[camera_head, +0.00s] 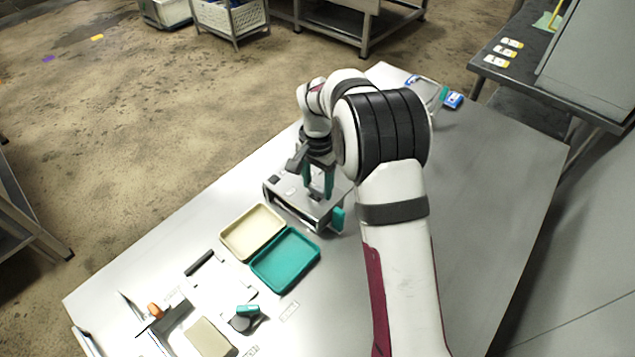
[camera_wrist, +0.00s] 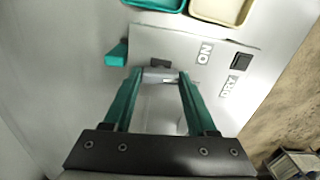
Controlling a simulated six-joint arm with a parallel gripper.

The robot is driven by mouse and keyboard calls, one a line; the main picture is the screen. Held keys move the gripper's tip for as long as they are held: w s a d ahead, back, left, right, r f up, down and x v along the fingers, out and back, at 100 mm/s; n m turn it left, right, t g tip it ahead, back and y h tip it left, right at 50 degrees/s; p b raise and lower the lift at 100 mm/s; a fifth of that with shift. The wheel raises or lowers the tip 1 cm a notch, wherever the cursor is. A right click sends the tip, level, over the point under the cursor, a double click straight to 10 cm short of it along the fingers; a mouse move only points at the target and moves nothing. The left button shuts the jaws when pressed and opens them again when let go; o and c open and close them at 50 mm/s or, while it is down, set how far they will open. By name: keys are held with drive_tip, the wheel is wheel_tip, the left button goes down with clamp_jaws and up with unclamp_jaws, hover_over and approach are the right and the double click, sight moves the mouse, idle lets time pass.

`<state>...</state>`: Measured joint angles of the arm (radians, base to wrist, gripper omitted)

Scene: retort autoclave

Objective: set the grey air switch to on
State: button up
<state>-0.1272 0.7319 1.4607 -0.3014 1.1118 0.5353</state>
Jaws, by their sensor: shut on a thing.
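The grey metal control box (camera_head: 285,204) stands on the table, with a teal tab (camera_head: 338,219) at its near right side. In the wrist view its top panel (camera_wrist: 190,42) carries an ON label (camera_wrist: 205,53), a DRY label (camera_wrist: 228,87) and a black switch (camera_wrist: 241,62). My gripper (camera_head: 318,192) points down onto the box. In the wrist view its teal fingers (camera_wrist: 160,76) are closed on a small grey piece, which looks like the grey air switch (camera_wrist: 158,78). A dark slot (camera_wrist: 160,63) shows just beyond it. The fingers partly hide the switch, so its exact setting is unclear.
A cream tray (camera_head: 252,232) and a teal tray (camera_head: 285,260) lie beside the box. Several small items, including a teal-topped tool (camera_head: 246,314), lie nearer. My arm covers the table's middle; the table's right side (camera_head: 490,190) is clear.

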sight(317, 187)
drive_tip(key=shift+n, duration=2.3)
drive_tip(key=o, duration=1.4)
drive_tip(key=shift+c, duration=0.2)
wheel_tip(317, 187, up, 16)
